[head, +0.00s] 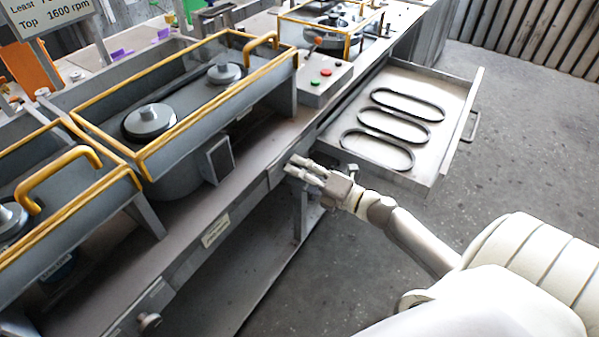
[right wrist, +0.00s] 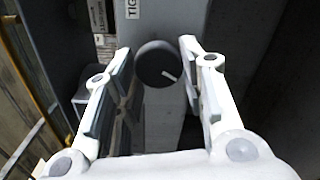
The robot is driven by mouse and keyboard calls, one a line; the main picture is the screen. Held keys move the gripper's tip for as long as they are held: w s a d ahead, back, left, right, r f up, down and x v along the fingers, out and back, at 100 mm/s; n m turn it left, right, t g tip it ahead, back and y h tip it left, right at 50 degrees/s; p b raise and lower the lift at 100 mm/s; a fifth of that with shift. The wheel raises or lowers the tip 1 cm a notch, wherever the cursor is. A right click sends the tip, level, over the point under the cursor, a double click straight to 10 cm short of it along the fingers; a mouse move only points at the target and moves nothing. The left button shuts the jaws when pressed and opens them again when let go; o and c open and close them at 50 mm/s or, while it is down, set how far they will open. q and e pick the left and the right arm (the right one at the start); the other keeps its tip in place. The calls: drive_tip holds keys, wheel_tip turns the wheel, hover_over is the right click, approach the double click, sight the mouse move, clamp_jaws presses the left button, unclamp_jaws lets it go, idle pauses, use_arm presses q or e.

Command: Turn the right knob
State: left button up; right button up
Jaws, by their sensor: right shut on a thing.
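The right knob (right wrist: 158,66) is dark and round with a pale pointer line toward its lower right in the right wrist view. It sits on a grey front face under a partly cut-off label starting "TIG". In the head view the gripper hides this knob. My left gripper is in neither view.
Another knob (head: 149,322) is on the bench front at the lower left. An open drawer (head: 427,178) with several black belts juts out above my right gripper. Yellow-edged guards (head: 215,100) and a button box (head: 323,82) stand on the bench. The floor (head: 530,130) at the right is clear.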

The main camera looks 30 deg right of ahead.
drive_tip(key=shift+f, duration=0.1)
drive_tip(key=o, duration=1)
drive_tip(key=v, duration=1.2)
